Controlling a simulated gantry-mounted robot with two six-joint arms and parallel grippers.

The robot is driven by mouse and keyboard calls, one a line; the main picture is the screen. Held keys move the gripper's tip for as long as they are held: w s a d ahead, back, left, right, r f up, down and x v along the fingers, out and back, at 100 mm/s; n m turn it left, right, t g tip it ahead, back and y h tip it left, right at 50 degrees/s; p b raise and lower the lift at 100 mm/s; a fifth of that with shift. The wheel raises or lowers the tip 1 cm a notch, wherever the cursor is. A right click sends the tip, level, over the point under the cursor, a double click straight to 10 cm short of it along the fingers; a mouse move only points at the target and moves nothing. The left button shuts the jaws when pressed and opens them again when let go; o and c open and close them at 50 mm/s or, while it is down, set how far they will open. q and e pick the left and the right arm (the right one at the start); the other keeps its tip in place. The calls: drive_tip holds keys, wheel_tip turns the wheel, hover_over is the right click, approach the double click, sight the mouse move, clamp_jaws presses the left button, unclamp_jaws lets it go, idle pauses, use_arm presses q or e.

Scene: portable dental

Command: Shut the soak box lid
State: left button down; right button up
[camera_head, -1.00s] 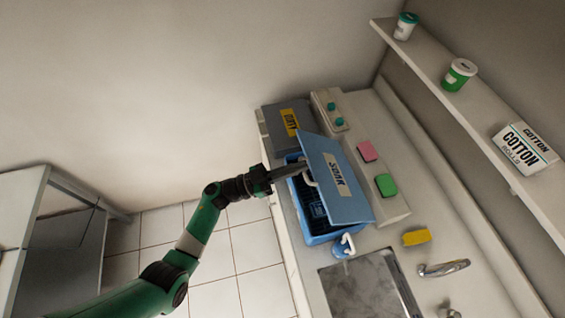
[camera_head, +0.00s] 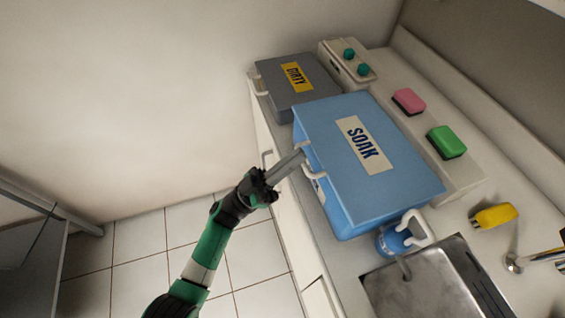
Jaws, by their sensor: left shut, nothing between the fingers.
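The blue soak box (camera_head: 342,205) stands on the counter. Its blue lid (camera_head: 335,128), labelled SOAK, lies down over the box with no open gap that I can see. A white handle (camera_head: 314,178) is on the box's front side. My left gripper (camera_head: 298,156) is shut and empty, its fingertips at the lid's front edge near the handle. I cannot tell whether they touch it. My right gripper is out of view.
A grey box labelled DIRTY (camera_head: 290,103) stands behind the soak box. A blue bottle with a white top (camera_head: 395,238) and the sink (camera_head: 425,285) are in front. Pink (camera_head: 409,101) and green (camera_head: 446,142) sponges lie to the right, with a yellow item (camera_head: 494,216) near the tap.

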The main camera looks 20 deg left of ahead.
use_arm(q)
drive_tip(key=shift+w+f+b, duration=0.1)
drive_tip(key=shift+f+b, duration=0.3)
drive_tip(key=shift+f, duration=0.15)
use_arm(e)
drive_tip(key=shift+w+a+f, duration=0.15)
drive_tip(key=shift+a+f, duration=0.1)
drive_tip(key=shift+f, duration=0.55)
use_arm(q)
drive_tip(key=shift+f, duration=0.2)
wheel_tip(320, 180, up, 6)
drive_tip(key=p, duration=0.5)
drive_tip(key=f+b+v, duration=0.1)
drive_tip(key=b+v, duration=0.1)
drive_tip(key=v, duration=0.9)
drive_tip(key=shift+d, duration=0.2)
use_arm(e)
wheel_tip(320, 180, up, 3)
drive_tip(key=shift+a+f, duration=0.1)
use_arm(q)
drive_tip(key=shift+w, duration=0.2)
